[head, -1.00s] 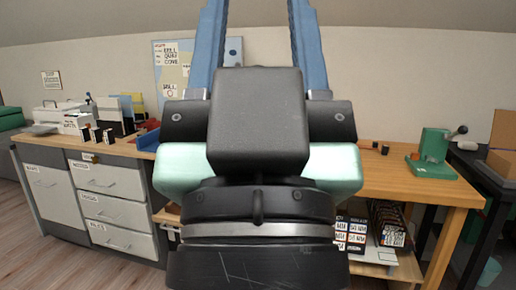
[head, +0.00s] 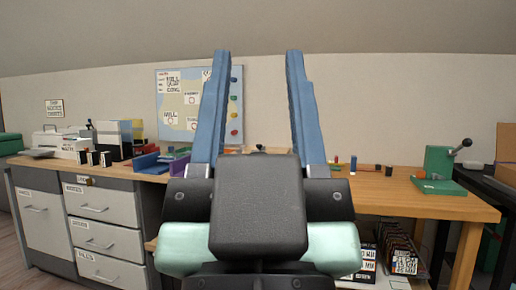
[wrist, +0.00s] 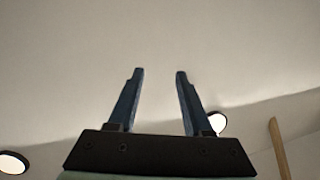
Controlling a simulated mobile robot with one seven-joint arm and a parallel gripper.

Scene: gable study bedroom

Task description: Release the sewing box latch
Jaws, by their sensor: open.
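My gripper (head: 252,52) is raised in the middle of the head view. Its two blue fingers point up, spread wide apart with nothing between them. The wrist view shows the same open fingers (wrist: 160,72) against a plain pale surface. I cannot make out a sewing box or its latch for certain in either view. A white box-like object (head: 62,143) stands at the far left of the desk, too small to identify. My gripper and wrist hide the middle of the desk.
The wooden desk (head: 415,202) carries a green lever press (head: 440,172) at right and upright folders (head: 118,138) at left. A drawer unit (head: 105,240) stands below left. A pinned board (head: 180,100) hangs behind. Round lamps (wrist: 13,162) show in the wrist view.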

